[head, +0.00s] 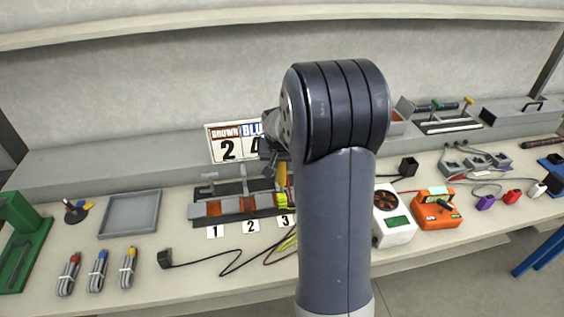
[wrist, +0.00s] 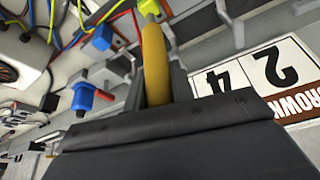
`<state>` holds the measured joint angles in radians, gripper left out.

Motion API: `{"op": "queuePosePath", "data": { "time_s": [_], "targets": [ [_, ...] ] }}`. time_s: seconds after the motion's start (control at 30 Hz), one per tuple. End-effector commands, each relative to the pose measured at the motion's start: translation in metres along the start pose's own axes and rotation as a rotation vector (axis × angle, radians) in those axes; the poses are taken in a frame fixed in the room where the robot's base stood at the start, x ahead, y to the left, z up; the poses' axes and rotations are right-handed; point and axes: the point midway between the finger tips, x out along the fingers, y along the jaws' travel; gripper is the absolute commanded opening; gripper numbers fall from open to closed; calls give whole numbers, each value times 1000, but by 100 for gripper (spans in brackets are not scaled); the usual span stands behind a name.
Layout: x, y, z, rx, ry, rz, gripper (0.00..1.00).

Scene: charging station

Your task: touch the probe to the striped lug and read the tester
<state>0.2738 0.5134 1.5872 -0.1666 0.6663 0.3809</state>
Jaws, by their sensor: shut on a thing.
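My gripper (head: 276,152) is shut on a yellow-handled probe (head: 282,176) above the right part of the terminal block (head: 238,208).
A sign (head: 232,142) reading BROWN 2 stands behind the block. A grey tray (head: 131,213) and several cable bundles lie left. Loose cables (head: 235,257) cross the bench front. My arm hides the bench middle.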

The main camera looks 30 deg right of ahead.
Motion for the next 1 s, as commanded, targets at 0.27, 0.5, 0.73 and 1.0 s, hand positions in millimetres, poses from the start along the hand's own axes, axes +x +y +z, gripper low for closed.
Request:
{"op": "queuePosePath", "data": {
  "time_s": [0.27,0.5,0.73,1.0],
  "targets": [
    [2,0,1,0,1,0,1],
    [3,0,1,0,0,0,1],
    [8,0,3,0,0,0,1],
    [13,0,5,0,0,0,1]
  ]
}}
